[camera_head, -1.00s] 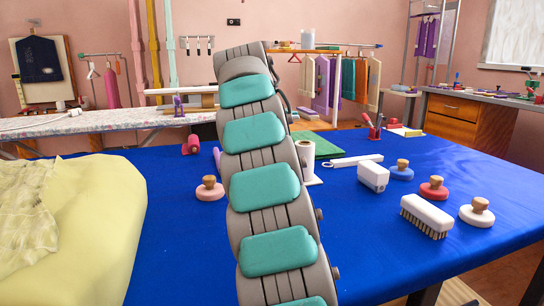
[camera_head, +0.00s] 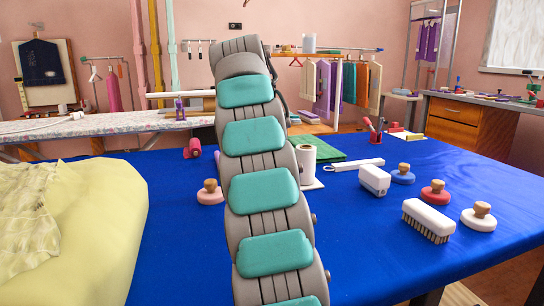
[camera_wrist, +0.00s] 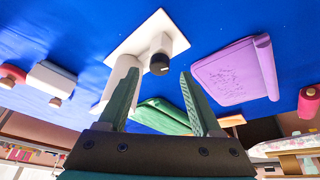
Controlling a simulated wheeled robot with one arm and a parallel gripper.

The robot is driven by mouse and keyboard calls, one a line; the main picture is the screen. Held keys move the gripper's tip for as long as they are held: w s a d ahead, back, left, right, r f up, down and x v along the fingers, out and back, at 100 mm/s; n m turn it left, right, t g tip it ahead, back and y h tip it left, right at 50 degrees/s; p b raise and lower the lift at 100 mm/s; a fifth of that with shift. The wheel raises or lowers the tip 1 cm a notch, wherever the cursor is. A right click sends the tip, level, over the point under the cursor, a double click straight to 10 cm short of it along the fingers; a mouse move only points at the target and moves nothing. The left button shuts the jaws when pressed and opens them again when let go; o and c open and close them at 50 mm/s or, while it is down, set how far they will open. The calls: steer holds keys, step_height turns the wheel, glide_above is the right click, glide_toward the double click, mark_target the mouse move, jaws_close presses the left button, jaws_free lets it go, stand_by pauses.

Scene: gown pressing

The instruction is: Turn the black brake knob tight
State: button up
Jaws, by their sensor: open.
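The black brake knob (camera_wrist: 160,65) shows in the wrist view on the end of a short white cylinder (camera_wrist: 161,44). It belongs to a white fixture with a square base plate (camera_wrist: 125,42) and a larger white cylinder (camera_wrist: 119,77). My gripper (camera_wrist: 159,73) is open, its two green fingers pointing toward the fixture. The knob appears between the fingertips in the picture, with nothing gripped; I cannot tell the gap in depth. In the head view the white cylinder (camera_head: 308,163) stands just right of my arm. My arm hides the gripper and knob there.
A purple pad (camera_wrist: 232,74) and a green mat (camera_wrist: 166,115) lie near the fixture. The blue table (camera_head: 350,235) also holds a pink-based knob (camera_head: 210,192), white brushes (camera_head: 429,220), and red (camera_head: 435,194) and blue (camera_head: 403,174) round pieces. Yellow cloth (camera_head: 90,220) covers the left side.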

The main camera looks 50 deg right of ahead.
steer(key=s+a+b, duration=0.2)
steer(key=a, duration=1)
steer(key=shift+w+r, duration=0.1)
steer(key=shift+r, duration=0.05)
